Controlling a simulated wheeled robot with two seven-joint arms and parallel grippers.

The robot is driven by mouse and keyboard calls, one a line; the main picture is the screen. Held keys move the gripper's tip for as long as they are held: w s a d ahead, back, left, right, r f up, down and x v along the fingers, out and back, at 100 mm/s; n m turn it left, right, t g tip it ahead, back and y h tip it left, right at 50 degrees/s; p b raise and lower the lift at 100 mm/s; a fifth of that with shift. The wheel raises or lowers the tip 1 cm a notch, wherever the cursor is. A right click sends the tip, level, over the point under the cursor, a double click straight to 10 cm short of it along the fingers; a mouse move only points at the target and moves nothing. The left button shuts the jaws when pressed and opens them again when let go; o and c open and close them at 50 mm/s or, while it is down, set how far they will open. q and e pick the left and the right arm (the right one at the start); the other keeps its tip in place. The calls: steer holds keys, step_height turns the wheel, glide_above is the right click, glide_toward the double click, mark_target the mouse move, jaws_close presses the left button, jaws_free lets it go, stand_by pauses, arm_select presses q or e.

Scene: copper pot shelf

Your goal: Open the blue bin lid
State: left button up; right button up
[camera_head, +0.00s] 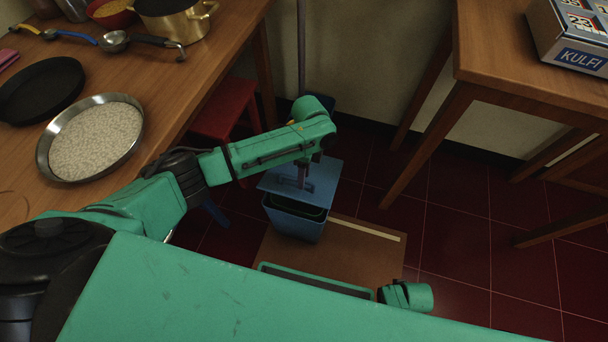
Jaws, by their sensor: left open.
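The blue bin (293,225) stands on the floor between the two tables. Its flat blue lid (325,175) lies above the body, and a dark gap shows between the lid's near edge and the bin's front rim. The lid looks partly raised or tilted; how far I cannot tell. My left arm reaches in from the left, and my left gripper (304,178) points down over the lid. It is open. Whether its fingers touch the lid is unclear at this size. My right gripper is not in view.
A wooden table (205,55) at left holds a pan of grain (98,137), a dark pan (40,90), a brass pot (180,22) and ladles. A red stool (222,105) stands beneath its edge. Another wooden table (500,65) at right holds a KULFI box (572,38). Floor right of the bin is clear.

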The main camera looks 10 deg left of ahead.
arm_select(q)
jaws_close()
stand_by(1.4)
